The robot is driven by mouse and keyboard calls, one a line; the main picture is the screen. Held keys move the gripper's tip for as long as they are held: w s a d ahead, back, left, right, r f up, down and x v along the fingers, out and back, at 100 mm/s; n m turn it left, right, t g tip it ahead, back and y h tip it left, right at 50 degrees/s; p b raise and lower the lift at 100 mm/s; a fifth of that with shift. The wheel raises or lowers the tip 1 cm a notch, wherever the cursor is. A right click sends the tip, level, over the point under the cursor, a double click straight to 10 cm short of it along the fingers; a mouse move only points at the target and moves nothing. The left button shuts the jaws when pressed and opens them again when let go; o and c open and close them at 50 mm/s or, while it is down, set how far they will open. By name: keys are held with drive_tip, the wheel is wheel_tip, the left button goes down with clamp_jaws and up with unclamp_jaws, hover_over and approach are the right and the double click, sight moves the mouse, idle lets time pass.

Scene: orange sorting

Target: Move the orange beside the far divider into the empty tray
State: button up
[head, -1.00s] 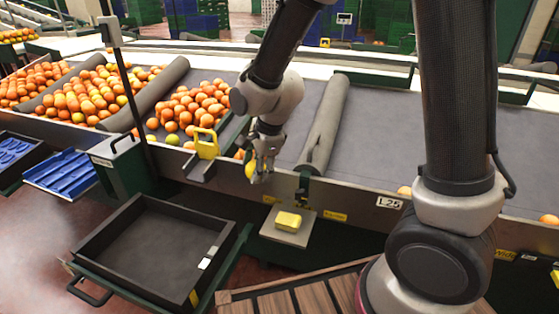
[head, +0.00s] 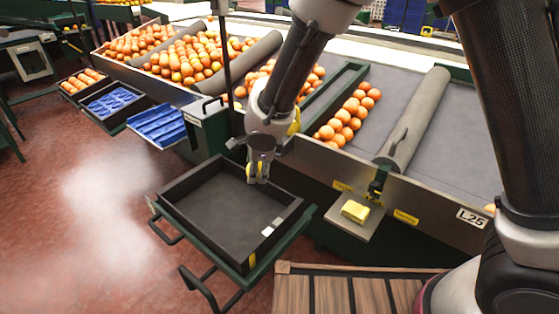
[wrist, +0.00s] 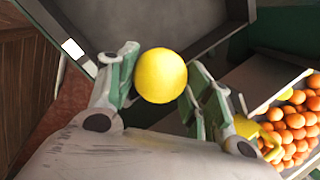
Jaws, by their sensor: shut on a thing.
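My gripper (head: 259,172) is shut on a yellow orange (wrist: 161,75), which sits between its two fingers in the wrist view. In the head view the fruit is mostly hidden, with only a bit of yellow showing at the fingers. The empty tray (head: 176,187) is black-walled with a bare grey floor and stands on a green stand. My gripper is above the tray's back right side, and the fruit is held clear of the floor. The tray also shows at the top of the wrist view (wrist: 240,10). The far divider is a grey roller (head: 415,120) across the belt.
Several oranges (head: 345,122) lie on the belt behind my gripper, and more lie at the back left. Blue trays (head: 157,124) stand left of the tray. A yellow block (head: 355,211) sits on a small plate at right. A dark post rises behind the tray.

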drive_tip(key=s+a+f, duration=0.1)
drive_tip(key=a+f, duration=0.3)
drive_tip(key=a, duration=0.8)
drive_tip(key=shift+f, duration=0.35)
drive_tip(key=shift+s, duration=0.1)
drive_tip(key=shift+w, duration=0.2)
drive_tip(key=o, duration=1.6)
drive_tip(key=shift+v, duration=2.55)
